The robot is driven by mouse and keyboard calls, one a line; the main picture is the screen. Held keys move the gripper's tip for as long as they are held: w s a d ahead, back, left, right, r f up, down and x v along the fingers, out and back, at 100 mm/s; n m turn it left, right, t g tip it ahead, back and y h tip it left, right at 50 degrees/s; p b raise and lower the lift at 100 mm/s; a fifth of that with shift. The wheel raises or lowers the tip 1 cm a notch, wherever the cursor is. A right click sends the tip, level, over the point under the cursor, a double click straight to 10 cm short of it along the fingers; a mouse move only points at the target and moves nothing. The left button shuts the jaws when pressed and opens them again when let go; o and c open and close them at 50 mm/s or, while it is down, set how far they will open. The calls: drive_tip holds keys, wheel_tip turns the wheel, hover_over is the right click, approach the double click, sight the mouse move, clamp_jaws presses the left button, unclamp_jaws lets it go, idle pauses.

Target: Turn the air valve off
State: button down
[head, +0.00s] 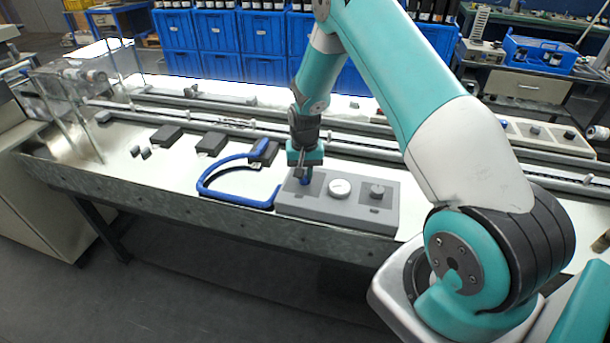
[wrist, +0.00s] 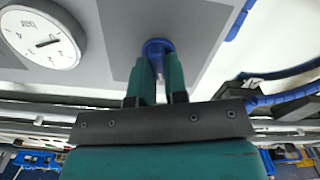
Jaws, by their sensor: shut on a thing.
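The air valve (wrist: 157,47) is a small blue knob on a grey panel box. In the head view the valve (head: 305,181) shows at the panel's left end, partly hidden under my gripper (head: 304,172). My gripper points down onto it. In the wrist view the two green fingers of my gripper (wrist: 158,75) are closed on the blue valve from both sides. The valve's handle position is mostly hidden by the fingers. The grey panel (head: 335,213) lies on the bench's front edge.
A round white gauge (head: 340,189) and a grey knob (head: 377,191) sit right of the valve. A blue hose (head: 204,185) curves left of the panel. Dark blocks (head: 211,144) lie on the bench. A rail runs behind. Blue crates (head: 220,35) stand farther back.

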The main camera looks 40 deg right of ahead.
drive_tip(key=shift+n+b, duration=0.3)
drive_tip(key=shift+n, duration=0.8)
drive_tip(key=c, duration=1.1)
unclamp_jaws()
drive_tip(key=shift+c, duration=0.2)
drive_tip(key=shift+r, duration=0.15)
wheel_tip(320, 180, up, 17)
drive_tip(key=b, duration=0.2)
drive_tip(key=shift+b, duration=0.35)
